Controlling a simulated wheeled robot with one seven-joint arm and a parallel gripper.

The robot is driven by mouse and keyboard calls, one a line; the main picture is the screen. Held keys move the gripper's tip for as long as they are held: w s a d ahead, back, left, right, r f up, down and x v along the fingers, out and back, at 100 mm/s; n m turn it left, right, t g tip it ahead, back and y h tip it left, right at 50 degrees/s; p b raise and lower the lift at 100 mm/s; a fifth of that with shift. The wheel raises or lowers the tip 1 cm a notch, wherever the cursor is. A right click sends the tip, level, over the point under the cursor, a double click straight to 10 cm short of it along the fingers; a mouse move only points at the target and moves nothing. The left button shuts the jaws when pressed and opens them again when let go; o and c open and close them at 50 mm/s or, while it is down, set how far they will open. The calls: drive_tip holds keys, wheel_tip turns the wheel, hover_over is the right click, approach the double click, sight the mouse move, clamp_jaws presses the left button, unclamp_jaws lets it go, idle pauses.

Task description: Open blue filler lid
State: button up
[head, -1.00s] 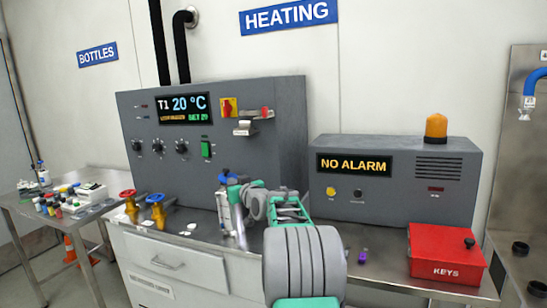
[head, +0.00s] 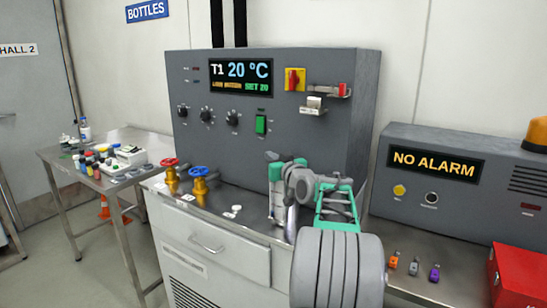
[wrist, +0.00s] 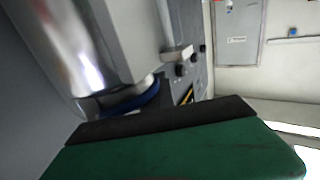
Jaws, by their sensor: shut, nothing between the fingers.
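In the wrist view a shiny metal cylinder (wrist: 75,55) fills the upper left, with a blue rim (wrist: 135,103) at its lower end that looks like the blue filler lid. The green, dark-edged finger of my gripper (wrist: 165,122) lies close below the blue rim. I cannot tell whether they touch. In the head view my gripper (head: 275,178) is in front of the grey heating unit, above the steel bench, shut and empty. A shiny cylinder (head: 291,224) shows beside it. The blue lid is hidden there behind my gripper and arm.
Red (head: 169,170) and blue (head: 199,174) valve wheels stand left of my gripper. The heating unit (head: 345,130) rises behind it. The alarm box (head: 440,215), small coloured plugs (head: 413,266) and the red keys box (head: 520,275) are to the right. A side table (head: 75,157) stands left.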

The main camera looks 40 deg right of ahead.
drive_tip(key=shift+o, duration=0.2)
drive_tip(key=shift+s+d+f+m+h, duration=0.3)
drive_tip(key=shift+s+d+h, duration=0.35)
drive_tip(key=shift+d, duration=0.2)
drive_tip(key=shift+w+a+r+y, duration=0.15)
drive_tip(key=shift+a+y, duration=0.2)
drive_tip(key=shift+a, duration=0.05)
drive_tip(key=shift+o, duration=0.7)
drive_tip(key=shift+b, duration=0.35)
drive_tip(key=shift+s+f+b, duration=0.3)
drive_tip(key=shift+s, duration=0.15)
drive_tip(key=shift+c, duration=0.7)
drive_tip(key=shift+o, duration=0.7)
drive_tip(key=shift+s+a+r, duration=0.2)
drive_tip(key=shift+s+a, duration=0.1)
drive_tip(key=shift+s, duration=0.15)
drive_tip(key=shift+o, duration=0.8)
drive_tip(key=shift+s+a+b, duration=0.15)
drive_tip(key=shift+s+b, duration=0.15)
drive_tip(key=shift+b, duration=0.2)
drive_tip(key=shift+s+a+f, duration=0.1)
drive_tip(key=shift+s+f, duration=0.05)
drive_tip(key=shift+b+v, duration=0.95)
drive_tip(key=shift+v, duration=0.1)
drive_tip(key=shift+r+b+v, duration=0.2)
drive_tip(key=shift+b+v, duration=0.35)
drive_tip(key=shift+v, duration=0.45)
drive_tip(key=shift+r+b+v, duration=0.25)
drive_tip(key=shift+b+v, duration=0.25)
drive_tip(key=shift+v, duration=0.45)
